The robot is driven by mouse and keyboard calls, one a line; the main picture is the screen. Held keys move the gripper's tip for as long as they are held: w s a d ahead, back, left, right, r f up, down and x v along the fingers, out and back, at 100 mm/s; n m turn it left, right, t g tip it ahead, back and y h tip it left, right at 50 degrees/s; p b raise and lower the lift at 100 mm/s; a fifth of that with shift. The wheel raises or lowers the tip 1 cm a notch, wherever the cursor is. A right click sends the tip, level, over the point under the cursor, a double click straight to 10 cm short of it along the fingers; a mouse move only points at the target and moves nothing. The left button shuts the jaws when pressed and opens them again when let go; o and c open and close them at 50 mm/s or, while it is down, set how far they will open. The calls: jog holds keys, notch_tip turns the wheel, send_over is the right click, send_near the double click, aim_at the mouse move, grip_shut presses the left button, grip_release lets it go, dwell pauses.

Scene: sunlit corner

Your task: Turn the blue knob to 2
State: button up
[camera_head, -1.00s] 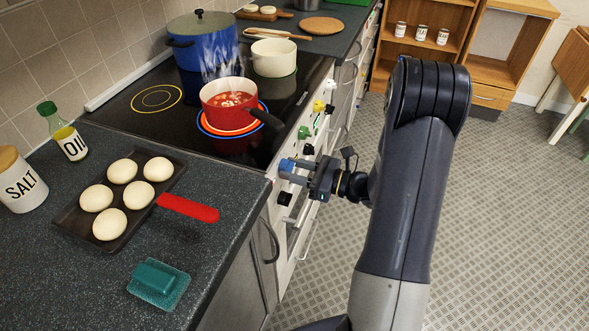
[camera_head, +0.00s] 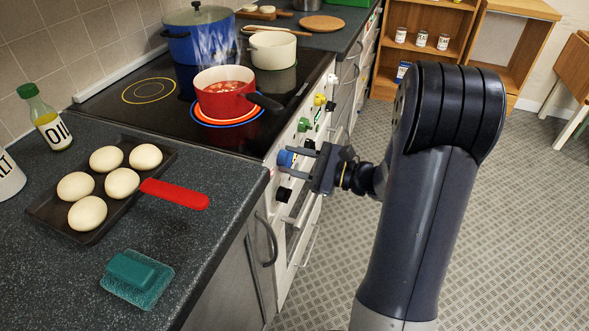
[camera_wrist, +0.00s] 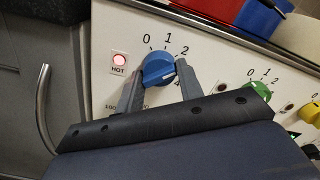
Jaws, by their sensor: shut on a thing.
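The blue knob (camera_head: 285,158) is on the white stove front, nearest the counter corner. The fingers and wrist hide the lower part of the dial. I cannot tell for certain which number the knob's mark points to.
A red HOT light (camera_wrist: 120,60) glows beside the dial. A green knob (camera_wrist: 260,90) and other knobs follow along the panel. A steaming red pot (camera_head: 224,98) stands on a glowing burner above. A red-handled tray (camera_head: 60,210) of buns lies on the counter.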

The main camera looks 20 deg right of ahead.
jog(key=shift+n+b, duration=0.45)
jog(key=shift+n, duration=0.05)
jog(key=o, duration=1)
jog(key=v, duration=1)
jog(key=shift+s+d, duration=0.25)
jog(key=shift+d, duration=0.05)
jog(key=shift+w+a, duration=0.1)
